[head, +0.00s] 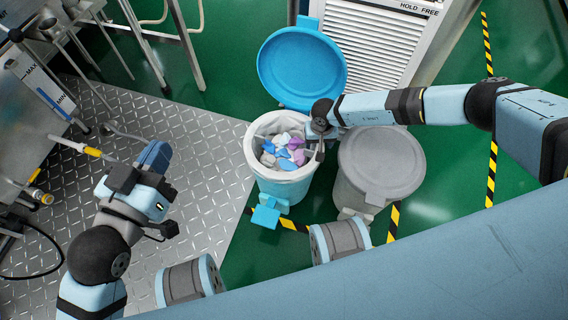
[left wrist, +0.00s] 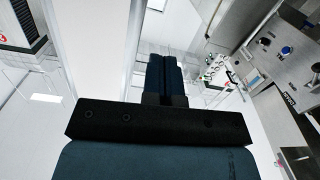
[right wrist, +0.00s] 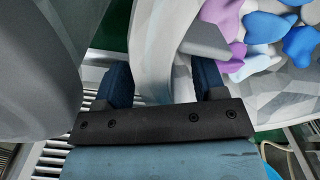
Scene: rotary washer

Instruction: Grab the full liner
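The full liner (head: 262,127) is a whitish bag lining the open bin with the blue pedal (head: 265,216). It is filled with blue, purple and white crumpled waste (head: 285,150). My right gripper (head: 318,148) is at the bin's right rim. In the right wrist view its two fingers (right wrist: 162,85) stand apart, with a pale strip of liner or rim between them; I cannot tell whether they touch it. The liner and waste (right wrist: 275,85) fill the right of that view. My left gripper (head: 155,155) is raised over the metal floor plate, its fingers together and empty in the left wrist view (left wrist: 165,75).
The bin's blue lid (head: 302,65) stands open behind it. A closed grey bin (head: 380,165) is close on the right. A white louvred cabinet (head: 375,40) is behind. A metal machine with a yellow-tipped hose (head: 92,152) stands at the left.

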